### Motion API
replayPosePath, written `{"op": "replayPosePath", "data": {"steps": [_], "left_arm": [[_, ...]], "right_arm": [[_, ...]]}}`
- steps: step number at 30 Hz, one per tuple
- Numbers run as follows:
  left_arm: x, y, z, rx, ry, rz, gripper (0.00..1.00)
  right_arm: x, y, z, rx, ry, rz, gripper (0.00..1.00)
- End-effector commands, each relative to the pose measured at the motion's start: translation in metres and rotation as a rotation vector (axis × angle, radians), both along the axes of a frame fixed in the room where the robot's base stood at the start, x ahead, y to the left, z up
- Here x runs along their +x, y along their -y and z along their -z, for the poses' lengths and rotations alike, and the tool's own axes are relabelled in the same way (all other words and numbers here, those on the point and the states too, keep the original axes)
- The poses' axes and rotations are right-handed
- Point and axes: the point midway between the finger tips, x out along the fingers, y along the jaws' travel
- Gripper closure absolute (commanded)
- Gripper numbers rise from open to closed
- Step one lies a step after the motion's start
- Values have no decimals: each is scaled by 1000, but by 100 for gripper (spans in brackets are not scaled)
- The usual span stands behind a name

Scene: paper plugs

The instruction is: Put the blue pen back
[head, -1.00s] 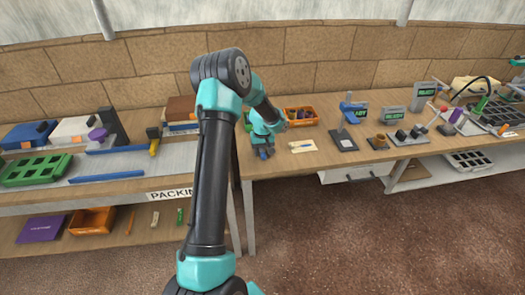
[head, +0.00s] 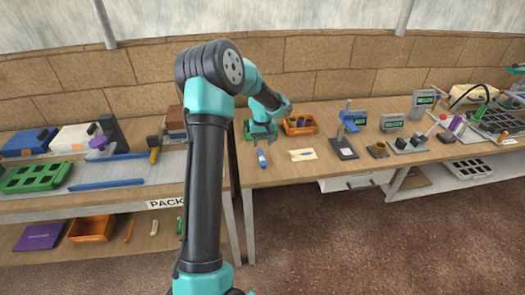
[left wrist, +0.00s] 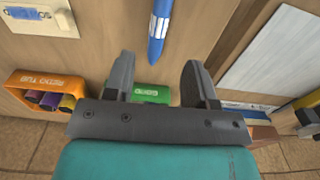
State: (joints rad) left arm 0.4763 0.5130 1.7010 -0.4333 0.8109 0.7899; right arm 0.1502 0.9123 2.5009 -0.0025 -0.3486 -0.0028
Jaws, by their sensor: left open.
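The blue pen (head: 262,158), with a white band, lies on the bench in front of my left gripper. It also shows at the top of the left wrist view (left wrist: 157,35), pointed end toward the gripper. My left gripper (head: 264,138) is open and empty, apart from the pen. In the left wrist view, its two fingers (left wrist: 158,80) are spread with nothing between them. A pale card (head: 302,154) with a blue mark lies to the right of the pen. My right gripper is not seen.
An orange tub (head: 300,124) holding several dark and coloured pieces stands behind the card. A green labelled container (left wrist: 150,93) is partly hidden by my gripper. A grey stand (head: 343,148) is farther right. The bench front near the pen is clear.

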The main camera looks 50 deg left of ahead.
Motion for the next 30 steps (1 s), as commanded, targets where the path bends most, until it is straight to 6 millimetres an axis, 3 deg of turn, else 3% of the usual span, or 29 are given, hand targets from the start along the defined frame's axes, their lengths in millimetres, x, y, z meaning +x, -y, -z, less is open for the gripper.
{"op": "replayPosePath", "data": {"steps": [7, 30], "left_arm": [[0, 1, -23, -1, 1, 1, 49], [0, 0, -24, -1, -1, 1, 49]], "right_arm": [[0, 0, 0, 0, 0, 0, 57], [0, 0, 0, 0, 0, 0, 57]]}}
